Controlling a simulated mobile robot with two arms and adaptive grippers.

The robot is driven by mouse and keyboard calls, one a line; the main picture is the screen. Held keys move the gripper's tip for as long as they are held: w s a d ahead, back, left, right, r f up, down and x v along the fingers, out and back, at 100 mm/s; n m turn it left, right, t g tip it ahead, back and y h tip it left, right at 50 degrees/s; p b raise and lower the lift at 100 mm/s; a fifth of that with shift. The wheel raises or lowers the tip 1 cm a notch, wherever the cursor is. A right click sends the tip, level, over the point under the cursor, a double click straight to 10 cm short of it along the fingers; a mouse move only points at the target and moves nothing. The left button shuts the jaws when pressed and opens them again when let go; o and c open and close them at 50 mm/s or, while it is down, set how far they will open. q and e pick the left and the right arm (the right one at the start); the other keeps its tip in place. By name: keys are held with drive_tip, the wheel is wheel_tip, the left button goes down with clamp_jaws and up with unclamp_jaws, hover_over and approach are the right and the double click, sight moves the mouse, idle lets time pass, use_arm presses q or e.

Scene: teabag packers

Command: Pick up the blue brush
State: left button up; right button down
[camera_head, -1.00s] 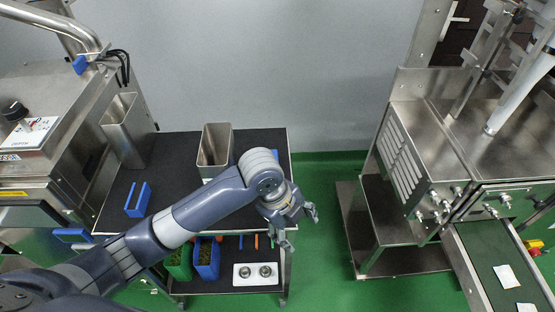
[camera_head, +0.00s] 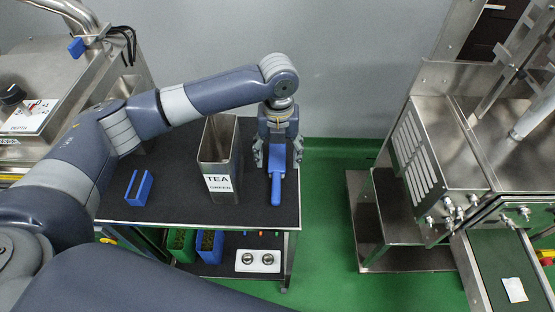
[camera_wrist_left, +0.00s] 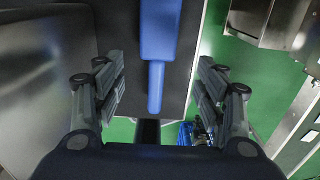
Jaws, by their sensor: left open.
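The blue brush (camera_head: 276,186) lies on the dark top of the cart (camera_head: 180,206), to the right of the steel TEA bin, with its handle toward the cart's front edge. My left gripper (camera_head: 277,160) is open above the brush's far part, with one finger on each side of it, and hides some of the brush. In the left wrist view the brush (camera_wrist_left: 157,60) runs down between the two open fingers (camera_wrist_left: 157,92), with clear gaps on both sides. I cannot tell how high the fingers are above the cart top. My right gripper is not in view.
The steel bin labelled TEA (camera_head: 219,158) stands close to the left of the gripper. A blue holder (camera_head: 139,188) sits farther left. The lower shelf holds a white tray (camera_head: 258,261) and green and blue bins. A steel machine (camera_head: 440,160) with a conveyor stands right, across green floor.

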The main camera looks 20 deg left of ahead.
sight(277, 170)
use_arm(q)
drive_tip(key=shift+f, duration=0.85)
drive_tip(key=f, duration=0.1)
drive_tip(key=f+p, duration=0.2)
drive_tip(key=f, duration=0.1)
drive_tip(key=shift+a+f, duration=0.1)
drive_tip(key=shift+a, duration=0.15)
drive_tip(key=shift+f, duration=0.6)
drive_tip(key=c, duration=1.2)
